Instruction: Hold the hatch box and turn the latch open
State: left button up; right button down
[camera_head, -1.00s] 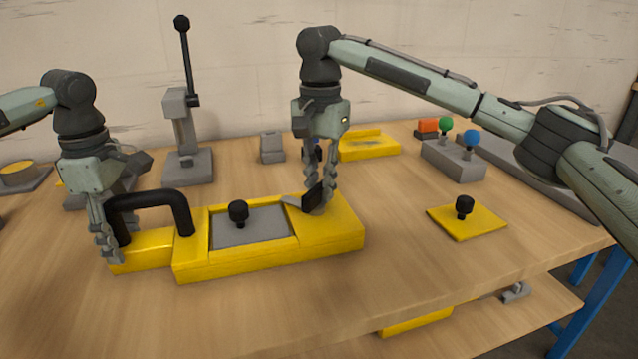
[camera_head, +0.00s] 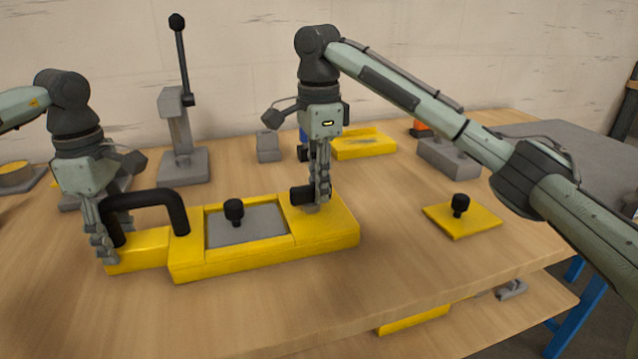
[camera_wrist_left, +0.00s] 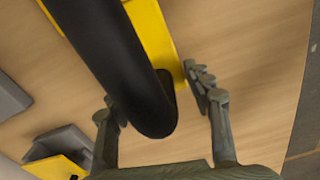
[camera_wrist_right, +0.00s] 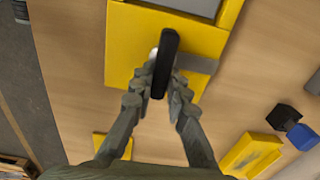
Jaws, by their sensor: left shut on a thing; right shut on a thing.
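The yellow hatch box (camera_head: 265,257) lies on the table, with a grey hatch panel (camera_head: 262,229) carrying a black knob (camera_head: 234,210) and a black arched handle (camera_head: 150,195) at its left end. My left gripper (camera_head: 108,252) is shut on the handle's left leg; the handle fills much of the left wrist view (camera_wrist_left: 125,70). My right gripper (camera_head: 320,203) is shut on the black latch grip (camera_head: 300,195) at the box's right part. In the right wrist view the latch grip (camera_wrist_right: 166,60) stands between the fingers, with a grey latch plate (camera_wrist_right: 200,64) beneath it.
A yellow plate with a black knob (camera_head: 460,222) lies to the right. Behind stand a grey lever stand (camera_head: 180,160), a yellow block (camera_head: 362,146) and a grey block (camera_head: 448,158). The table is clear in front of the box.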

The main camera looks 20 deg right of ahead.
pick_arm(q)
jog(key=shift+s+d, duration=0.1)
jog(key=shift+d, duration=0.4)
pick_arm(e)
jog(key=shift+a, duration=0.4)
jog(key=c, duration=1.7)
grip_release()
pick_arm(q)
jog(key=shift+a, duration=0.1)
pick_arm(e)
jog(key=shift+o, duration=1.1)
pick_arm(q)
jog(key=shift+a, duration=0.1)
pick_arm(e)
jog(key=shift+d, duration=0.15)
pick_arm(q)
grip_shut()
jog(key=shift+a, duration=0.15)
pick_arm(e)
notch_tip(320, 180, up, 12)
pick_arm(q)
jog(key=o, duration=1.7)
grip_release()
